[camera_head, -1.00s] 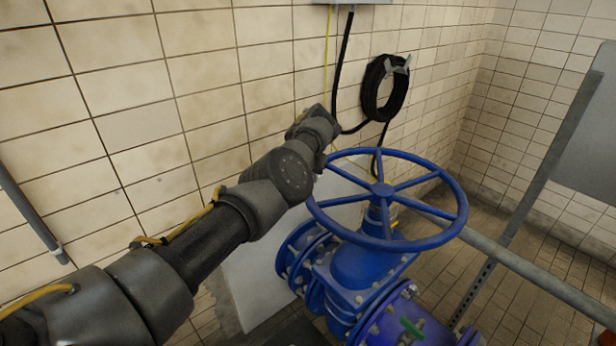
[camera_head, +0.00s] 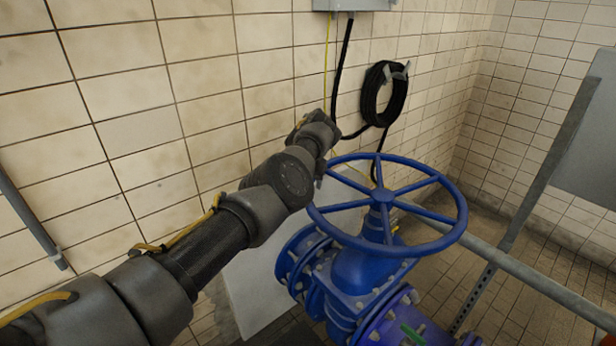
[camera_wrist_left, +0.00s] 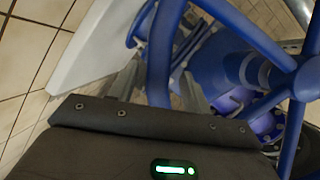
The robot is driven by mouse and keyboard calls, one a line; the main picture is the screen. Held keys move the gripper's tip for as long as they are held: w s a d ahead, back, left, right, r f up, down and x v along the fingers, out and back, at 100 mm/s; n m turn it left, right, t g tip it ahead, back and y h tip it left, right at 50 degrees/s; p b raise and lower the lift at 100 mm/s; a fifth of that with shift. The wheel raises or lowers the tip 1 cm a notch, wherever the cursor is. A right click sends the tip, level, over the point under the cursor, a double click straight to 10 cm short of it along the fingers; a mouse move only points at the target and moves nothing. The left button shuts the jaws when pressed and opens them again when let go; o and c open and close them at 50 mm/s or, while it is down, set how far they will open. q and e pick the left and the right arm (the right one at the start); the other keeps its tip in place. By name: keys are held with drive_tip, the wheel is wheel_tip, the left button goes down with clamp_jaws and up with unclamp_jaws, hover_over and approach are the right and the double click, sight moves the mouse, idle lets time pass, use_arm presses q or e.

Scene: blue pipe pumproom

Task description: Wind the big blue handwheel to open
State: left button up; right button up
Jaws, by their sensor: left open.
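The big blue handwheel (camera_head: 387,202) lies roughly level on top of a blue valve (camera_head: 365,268) in the head view. Its hub (camera_wrist_left: 308,80), spokes and part of its rim (camera_wrist_left: 160,50) show close up in the left wrist view. My left arm reaches in from the left, and its wrist is at the far left side of the rim. My left gripper (camera_wrist_left: 155,125) is open; its body fills the bottom of the wrist view and covers part of the rim. My right gripper is out of view.
A tiled wall (camera_head: 120,130) stands close behind my arm, with a coiled black hose (camera_head: 384,93) and a grey box (camera_head: 355,4) on it. A grey rail (camera_head: 520,265) and an upright post (camera_head: 525,205) stand right of the wheel. A pale panel (camera_head: 255,285) leans behind the valve.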

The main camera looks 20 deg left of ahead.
use_arm(q)
drive_tip(key=v, duration=0.6)
drive_tip(key=shift+w+r, duration=0.1)
drive_tip(key=shift+w, duration=0.05)
drive_tip(key=p+v, duration=0.4)
drive_tip(key=p, duration=0.3)
drive_tip(key=shift+s+d+r, duration=0.1)
drive_tip(key=shift+s+r, duration=0.15)
